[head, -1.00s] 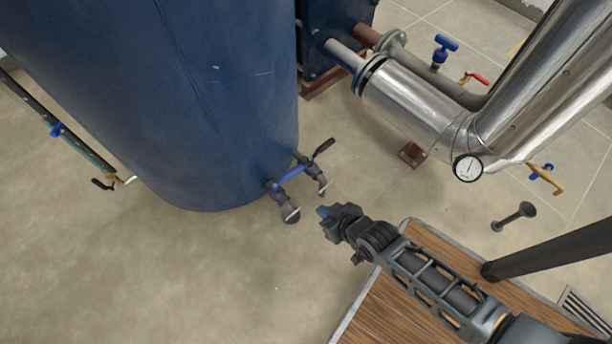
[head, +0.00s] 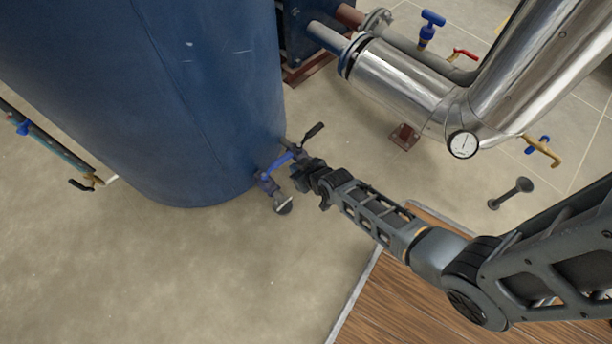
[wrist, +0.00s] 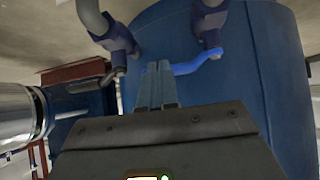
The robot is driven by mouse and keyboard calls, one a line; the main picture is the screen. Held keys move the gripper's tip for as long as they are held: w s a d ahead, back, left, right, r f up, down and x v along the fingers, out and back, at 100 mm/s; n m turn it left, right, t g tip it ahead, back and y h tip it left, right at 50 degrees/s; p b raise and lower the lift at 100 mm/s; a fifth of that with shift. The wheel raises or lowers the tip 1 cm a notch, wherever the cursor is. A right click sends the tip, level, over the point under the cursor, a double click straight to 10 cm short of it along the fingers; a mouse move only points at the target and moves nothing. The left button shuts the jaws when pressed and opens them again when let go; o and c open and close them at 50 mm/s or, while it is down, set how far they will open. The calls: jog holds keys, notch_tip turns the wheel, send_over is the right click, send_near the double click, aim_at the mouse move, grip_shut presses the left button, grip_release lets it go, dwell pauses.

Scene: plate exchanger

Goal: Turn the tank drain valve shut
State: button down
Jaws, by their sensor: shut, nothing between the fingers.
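The big blue tank (head: 200,100) has two small valves low on its side. One has a blue lever (head: 278,164) and a downward outlet; the other has a black lever (head: 314,131). I cannot tell by label which is the drain valve. My gripper (head: 299,168) is shut and empty beside the end of the blue lever, and hides part of the black-lever valve. In the wrist view the closed fingers (wrist: 158,84) overlap the near end of the blue lever (wrist: 200,63); touch cannot be told. The dark lever (wrist: 98,82) is left of the fingers.
A shiny insulated pipe (head: 400,84) with a gauge (head: 463,144) stands to the right. A blue-handled valve (head: 430,27) and a red-handled one (head: 464,54) are behind it. A wooden platform (head: 400,296) lies below my arm. The floor at front left is clear.

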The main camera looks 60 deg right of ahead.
aim_at(285, 158)
jog(key=shift+w+d, duration=0.15)
jog(key=shift+w, duration=0.35)
jog(key=shift+w+d, duration=0.15)
jog(key=shift+w, duration=0.35)
jog(key=shift+w+d+b, duration=0.35)
jog(key=shift+w+b, duration=0.3)
jog(key=shift+w+d+r, duration=0.1)
jog(key=shift+w, duration=0.15)
